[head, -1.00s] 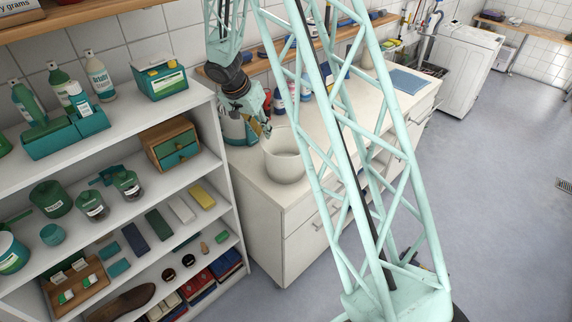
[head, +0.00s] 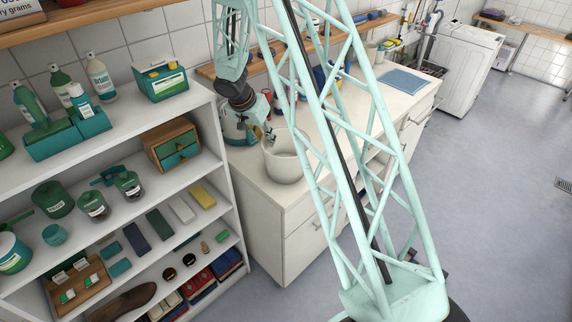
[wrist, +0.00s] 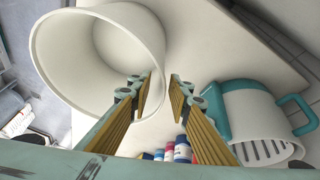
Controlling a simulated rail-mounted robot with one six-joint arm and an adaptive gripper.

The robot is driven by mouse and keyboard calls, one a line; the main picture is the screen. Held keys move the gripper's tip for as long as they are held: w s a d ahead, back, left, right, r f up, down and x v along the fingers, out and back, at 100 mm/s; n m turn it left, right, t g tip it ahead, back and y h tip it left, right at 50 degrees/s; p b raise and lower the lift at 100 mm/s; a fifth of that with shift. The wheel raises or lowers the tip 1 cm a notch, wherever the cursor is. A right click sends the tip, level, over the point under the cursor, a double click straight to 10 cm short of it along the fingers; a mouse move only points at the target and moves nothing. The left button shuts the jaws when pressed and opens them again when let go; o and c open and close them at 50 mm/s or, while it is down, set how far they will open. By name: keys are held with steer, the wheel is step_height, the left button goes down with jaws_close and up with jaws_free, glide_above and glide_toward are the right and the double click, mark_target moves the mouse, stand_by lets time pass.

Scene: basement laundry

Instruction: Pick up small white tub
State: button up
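The white tub (head: 284,165) stands upright on the near end of the white counter in the head view. Its open mouth faces up and it looks empty. In the wrist view the tub (wrist: 95,50) fills the upper left. My gripper (head: 270,136) is at the tub's back left rim. In the wrist view my gripper (wrist: 162,92) has its fingers apart with nothing clasped. The left finger overlaps the tub's mouth and the right finger is outside, with the rim's edge between them. I cannot tell how deep the fingertips are or whether they touch the wall.
A white and teal slotted container (wrist: 255,125) stands close to the right finger. Small bottles (wrist: 181,149) stand on the counter beyond. A loaded white shelf unit (head: 215,110) is left of the counter (head: 300,200). A blue cloth (head: 404,80) lies at the far end.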

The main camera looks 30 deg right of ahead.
stand_by(0.4)
jaws_close()
steer(key=shift+r, duration=0.25)
steer(key=shift+r+b, duration=0.3)
steer(key=shift+r, duration=1.3)
steer(key=shift+s+a, duration=0.4)
steer(key=shift+a, duration=0.3)
steer(key=s+a+r+b, duration=0.1)
steer(key=s+a+b, duration=0.3)
steer(key=s+a, duration=0.4)
steer(key=a, duration=0.3)
steer(key=shift+s+a+r, duration=0.15)
steer(key=shift+s+a, duration=0.1)
steer(key=shift+s, duration=0.05)
